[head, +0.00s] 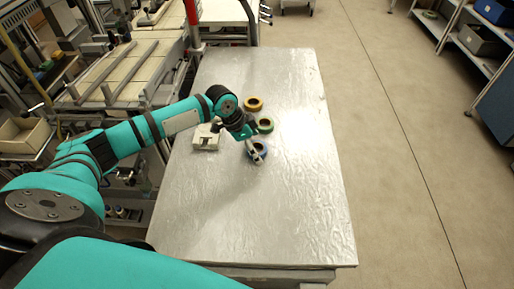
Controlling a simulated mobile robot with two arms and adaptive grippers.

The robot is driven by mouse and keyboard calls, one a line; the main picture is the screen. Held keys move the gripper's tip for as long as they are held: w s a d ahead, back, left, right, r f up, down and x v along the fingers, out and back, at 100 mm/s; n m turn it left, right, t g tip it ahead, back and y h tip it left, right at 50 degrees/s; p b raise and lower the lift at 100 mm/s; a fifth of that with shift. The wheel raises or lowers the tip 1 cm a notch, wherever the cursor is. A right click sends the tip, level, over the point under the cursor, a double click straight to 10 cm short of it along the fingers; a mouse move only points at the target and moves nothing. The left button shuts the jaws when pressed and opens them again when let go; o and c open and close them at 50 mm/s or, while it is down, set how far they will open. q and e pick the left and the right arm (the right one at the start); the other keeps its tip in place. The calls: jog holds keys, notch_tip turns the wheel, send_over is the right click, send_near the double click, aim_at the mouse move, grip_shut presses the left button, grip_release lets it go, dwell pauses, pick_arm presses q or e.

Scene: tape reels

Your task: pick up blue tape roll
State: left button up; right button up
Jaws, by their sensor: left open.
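The blue tape roll (262,147) lies flat on the metal-topped table (290,200), near its middle. My left gripper (254,156) is at the roll, its fingers pointing down and partly covering its left side. It is open; whether a finger sits inside the ring or touches it, I cannot tell. My right gripper is not in view.
A green tape roll (265,125) lies just behind the blue one, and a yellow tape roll (253,104) lies farther back. A small pale box-like fixture (205,138) sits to the left. The table's front and right parts are clear.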

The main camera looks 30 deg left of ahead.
pick_arm(q)
jog(key=shift+c, duration=0.5)
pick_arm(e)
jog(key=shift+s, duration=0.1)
pick_arm(q)
jog(key=c, duration=1.1)
jog(key=shift+c, duration=0.2)
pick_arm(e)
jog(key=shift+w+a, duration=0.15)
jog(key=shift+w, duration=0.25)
pick_arm(q)
jog(key=shift+r, duration=0.1)
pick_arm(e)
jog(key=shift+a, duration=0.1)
